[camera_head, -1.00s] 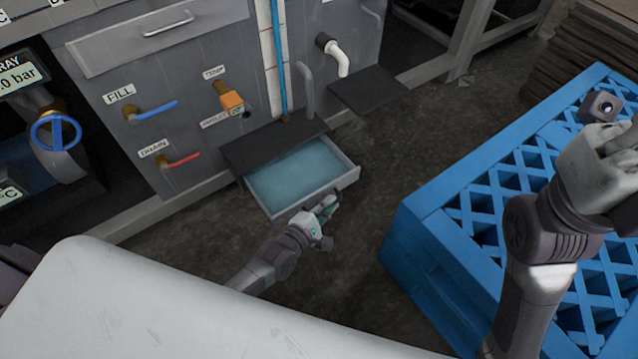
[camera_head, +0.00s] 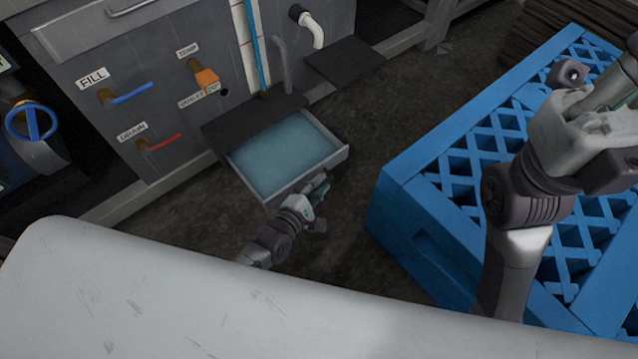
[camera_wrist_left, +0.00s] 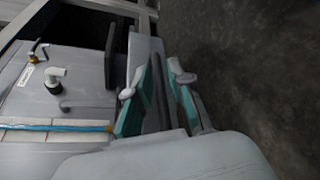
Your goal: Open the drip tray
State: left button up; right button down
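The drip tray (camera_head: 322,168) is a shallow grey drawer with a blue-teal inside, low on the machine's front. It is slid partly out from under a dark ledge. My left gripper (camera_head: 318,188) is at the tray's front wall. In the left wrist view its teal-padded fingers (camera_wrist_left: 158,98) lie on both sides of a dark bar, apparently the tray's handle, beside the tray's grey front. It looks shut on that handle, though the exact contact is partly hidden. My right gripper (camera_head: 605,122) is raised over the blue crate, away from the tray; its fingers are unclear.
A large blue crate (camera_head: 405,225) stands on the right. A pale grey surface (camera_head: 180,300) fills the near left. The machine front carries a blue lever (camera_head: 132,93), a red lever (camera_head: 163,142) and a white pipe (camera_head: 313,32). Dark floor lies between tray and crate.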

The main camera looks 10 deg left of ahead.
pick_arm(q)
notch_tip(320, 180, up, 10)
dwell(0.5)
